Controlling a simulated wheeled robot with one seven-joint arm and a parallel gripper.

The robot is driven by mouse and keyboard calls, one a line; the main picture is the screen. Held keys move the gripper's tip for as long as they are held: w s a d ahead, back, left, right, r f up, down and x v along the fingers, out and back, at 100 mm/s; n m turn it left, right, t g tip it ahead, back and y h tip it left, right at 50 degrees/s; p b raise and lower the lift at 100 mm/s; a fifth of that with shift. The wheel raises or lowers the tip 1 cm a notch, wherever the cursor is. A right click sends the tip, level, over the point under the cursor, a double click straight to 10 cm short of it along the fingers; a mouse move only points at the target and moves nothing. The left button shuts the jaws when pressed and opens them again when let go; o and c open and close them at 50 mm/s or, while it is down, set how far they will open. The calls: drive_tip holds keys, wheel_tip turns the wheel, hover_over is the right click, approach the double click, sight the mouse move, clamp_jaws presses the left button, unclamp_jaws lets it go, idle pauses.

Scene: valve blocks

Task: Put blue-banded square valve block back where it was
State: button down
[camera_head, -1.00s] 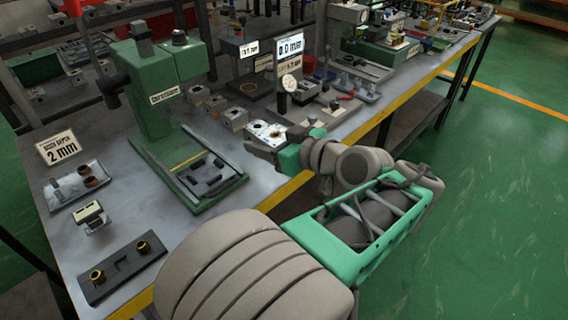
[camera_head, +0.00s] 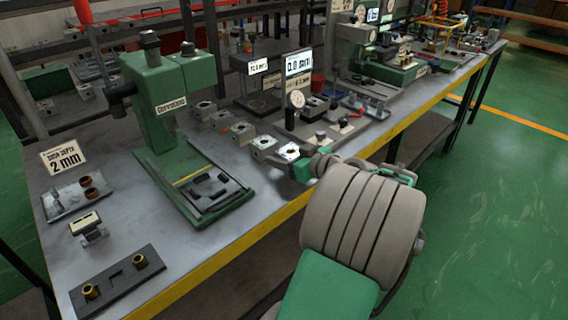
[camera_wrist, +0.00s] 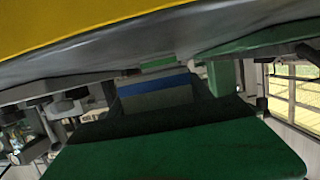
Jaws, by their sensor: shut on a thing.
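My gripper (camera_head: 300,168) is at the front edge of the bench, near the end of a row of square valve blocks. It is shut on the blue-banded square valve block (camera_wrist: 155,88), whose blue stripe and grey face show in the wrist view. In the head view a pale-topped block with a dark hole (camera_head: 289,151) sits at my gripper and looks like the held one. It is just right of the row's nearest block (camera_head: 262,147). My arm hides its lower part, so I cannot tell whether it touches the bench.
A green press (camera_head: 165,105) stands left of the row. A dial gauge stand (camera_head: 296,99) with a display sign (camera_head: 298,63) is close behind my gripper. More fixtures stand to the right. The yellow bench edge (camera_head: 250,238) runs along the front.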

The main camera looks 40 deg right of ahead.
drive_tip(key=shift+f, duration=0.85)
drive_tip(key=shift+f, duration=0.2)
drive_tip(key=shift+c, duration=2.2)
unclamp_jaws()
drive_tip(key=shift+s+r, duration=0.25)
drive_tip(key=shift+r, duration=0.05)
drive_tip(key=p+v, duration=0.1)
drive_tip(key=v, duration=1)
drive_tip(key=shift+s, duration=0.3)
drive_tip(key=shift+a, duration=0.1)
